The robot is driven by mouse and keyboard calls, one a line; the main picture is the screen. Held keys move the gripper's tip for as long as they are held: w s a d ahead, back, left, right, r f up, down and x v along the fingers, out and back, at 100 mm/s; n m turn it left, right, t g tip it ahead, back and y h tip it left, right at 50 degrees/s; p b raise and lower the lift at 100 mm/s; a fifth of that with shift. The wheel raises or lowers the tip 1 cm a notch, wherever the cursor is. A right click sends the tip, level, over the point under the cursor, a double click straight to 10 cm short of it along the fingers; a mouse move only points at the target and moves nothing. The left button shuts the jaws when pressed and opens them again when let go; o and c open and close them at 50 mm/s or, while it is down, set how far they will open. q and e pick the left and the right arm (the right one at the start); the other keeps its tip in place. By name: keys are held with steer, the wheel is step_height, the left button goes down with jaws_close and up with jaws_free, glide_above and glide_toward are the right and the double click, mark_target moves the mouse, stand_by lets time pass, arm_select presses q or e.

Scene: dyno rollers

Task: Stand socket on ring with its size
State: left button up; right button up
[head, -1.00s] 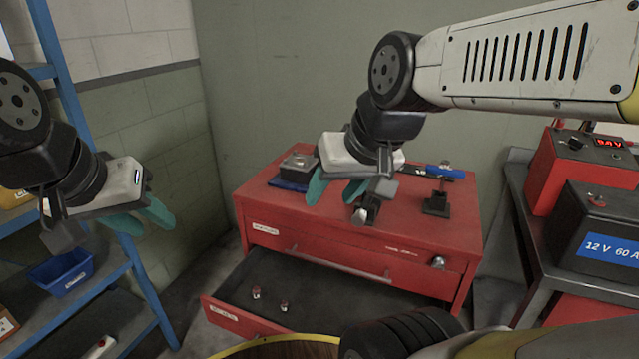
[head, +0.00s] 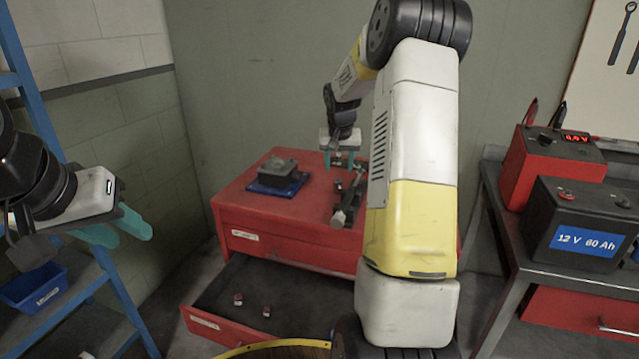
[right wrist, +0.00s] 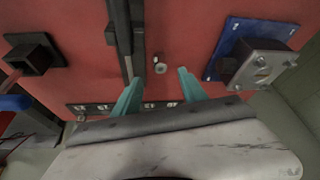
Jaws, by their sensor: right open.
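My right gripper (head: 341,160) is open and empty over the red chest top, in the back part. In the right wrist view, a small metal socket (right wrist: 160,67) stands on the red top, beyond and between the open fingertips (right wrist: 158,82), not touching them. It also shows in the head view (head: 338,184). A dark strip with white size labels (right wrist: 98,106) is partly hidden by my gripper; I cannot read the labels surely. Two small red-banded sockets (head: 238,299) (head: 266,311) are in the open drawer. My left gripper (head: 134,238) hangs at the left with its fingers apart, empty.
A blue plate with a grey block (head: 277,172) sits on the chest top (head: 240,206). A long dark tool (right wrist: 123,35) lies beside the socket. A black square holder (right wrist: 34,53) stands further left. A blue ladder and bin (head: 35,288) are left, power units (head: 582,222) right.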

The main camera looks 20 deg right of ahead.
mark_target(338, 181)
steer(key=x, duration=0.9)
steer(key=shift+w+d, duration=0.15)
steer(key=shift+w, duration=0.2)
jaws_close()
